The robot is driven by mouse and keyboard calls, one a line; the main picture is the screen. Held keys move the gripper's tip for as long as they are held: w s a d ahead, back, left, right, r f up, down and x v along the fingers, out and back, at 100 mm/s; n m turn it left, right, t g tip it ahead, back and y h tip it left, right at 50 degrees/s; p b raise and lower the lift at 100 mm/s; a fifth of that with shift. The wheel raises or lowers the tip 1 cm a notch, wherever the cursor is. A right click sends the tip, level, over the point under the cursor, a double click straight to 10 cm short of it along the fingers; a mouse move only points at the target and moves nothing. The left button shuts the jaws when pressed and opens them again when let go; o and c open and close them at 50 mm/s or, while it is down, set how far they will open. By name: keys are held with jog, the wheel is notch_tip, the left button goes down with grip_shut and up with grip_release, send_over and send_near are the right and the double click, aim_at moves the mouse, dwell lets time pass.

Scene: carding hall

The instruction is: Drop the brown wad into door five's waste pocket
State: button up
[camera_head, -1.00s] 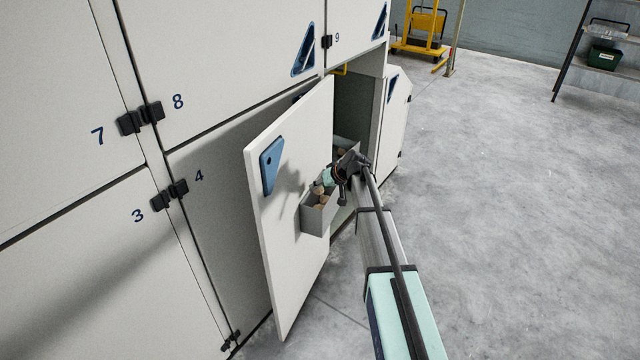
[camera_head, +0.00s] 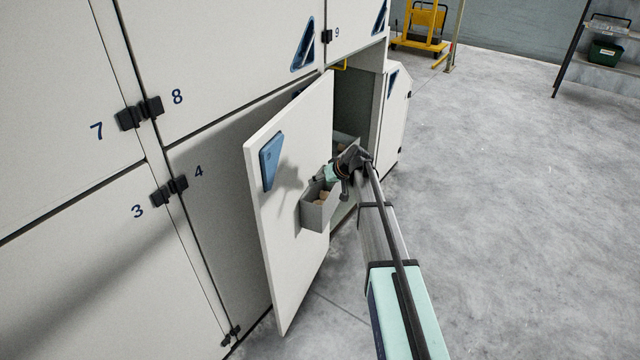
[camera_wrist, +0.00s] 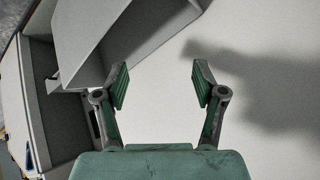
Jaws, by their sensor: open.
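A grey open-topped pocket (camera_head: 318,216) is fixed to the face of a cabinet door (camera_head: 290,215) that stands open; no number shows on this door. Brown stuff (camera_head: 321,198) shows inside the pocket; I cannot tell whether it is one wad or more. My gripper (camera_head: 331,178) is just above the pocket's right rear side. In the wrist view my gripper (camera_wrist: 161,78) is open with nothing between its fingers, and the pocket's grey wall (camera_wrist: 85,32) is at the upper left beyond them.
The open compartment (camera_head: 362,110) behind the door holds another grey box with brownish contents. Closed doors three (camera_head: 90,250) and four (camera_head: 215,200) are at the left. The concrete floor (camera_head: 510,220) at the right is clear. A yellow trolley (camera_head: 422,30) stands far back.

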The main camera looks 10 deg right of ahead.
jog(key=v, duration=1)
jog(key=shift+s+d+r, duration=0.2)
jog(key=shift+r, duration=0.05)
jog(key=s+a+f+m+g+h, duration=0.2)
jog(key=s+f+m+g+h, duration=0.3)
jog(key=s+f, duration=2.35)
jog(key=s+a+f+n+g, duration=0.1)
jog(key=s+f, duration=0.3)
jog(key=s, duration=0.7)
jog(key=s+a+f+g, duration=0.1)
jog(key=s+f+g, duration=0.3)
jog(key=s, duration=0.8)
jog(key=s+a+f+n+g, duration=0.1)
jog(key=s+f+g, duration=0.2)
jog(key=s, duration=0.9)
notch_tip(320, 180, down, 3)
jog(key=shift+r+n, duration=0.2)
jog(key=shift+n, duration=0.1)
